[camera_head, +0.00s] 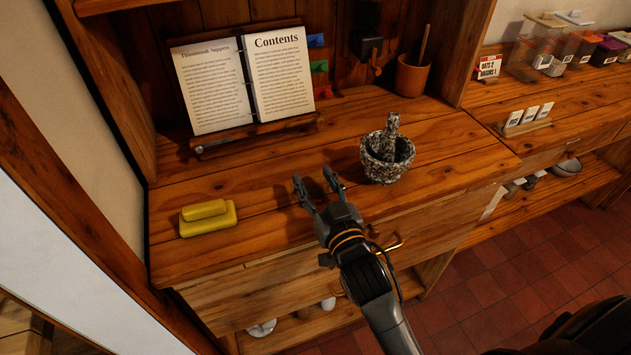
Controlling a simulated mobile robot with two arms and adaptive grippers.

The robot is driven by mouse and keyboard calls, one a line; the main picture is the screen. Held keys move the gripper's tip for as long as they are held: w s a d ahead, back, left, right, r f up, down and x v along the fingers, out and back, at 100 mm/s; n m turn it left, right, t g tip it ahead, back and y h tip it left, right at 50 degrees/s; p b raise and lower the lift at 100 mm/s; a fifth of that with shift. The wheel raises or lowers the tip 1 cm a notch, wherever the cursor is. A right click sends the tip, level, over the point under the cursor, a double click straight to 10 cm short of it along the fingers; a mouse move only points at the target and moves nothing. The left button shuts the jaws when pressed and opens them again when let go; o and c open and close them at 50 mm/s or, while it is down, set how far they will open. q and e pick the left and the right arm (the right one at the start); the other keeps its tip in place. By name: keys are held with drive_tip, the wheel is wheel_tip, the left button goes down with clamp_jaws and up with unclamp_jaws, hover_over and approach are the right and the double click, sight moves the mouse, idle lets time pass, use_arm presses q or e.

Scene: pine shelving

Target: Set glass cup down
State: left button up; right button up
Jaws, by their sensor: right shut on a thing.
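My right gripper (315,184) is over the wooden counter (265,185), near its front edge. Its two fingers stand apart, shut on the glass cup. The glass is so clear that its outline can hardly be made out between the fingers, and I cannot tell whether its base touches the counter. A dark shadow lies on the wood around the fingertips. My left gripper is not in view.
A granite mortar with pestle (387,155) stands right of the gripper. A yellow butter-dish-like block (207,218) lies to the left. An open book (245,80) on a stand and a terracotta pot (412,77) are behind. Bare counter lies between them.

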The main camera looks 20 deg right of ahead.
drive_tip(key=o, duration=1.2)
drive_tip(key=shift+f, duration=0.2)
drive_tip(key=shift+c, duration=0.2)
drive_tip(key=shift+r, duration=0.15)
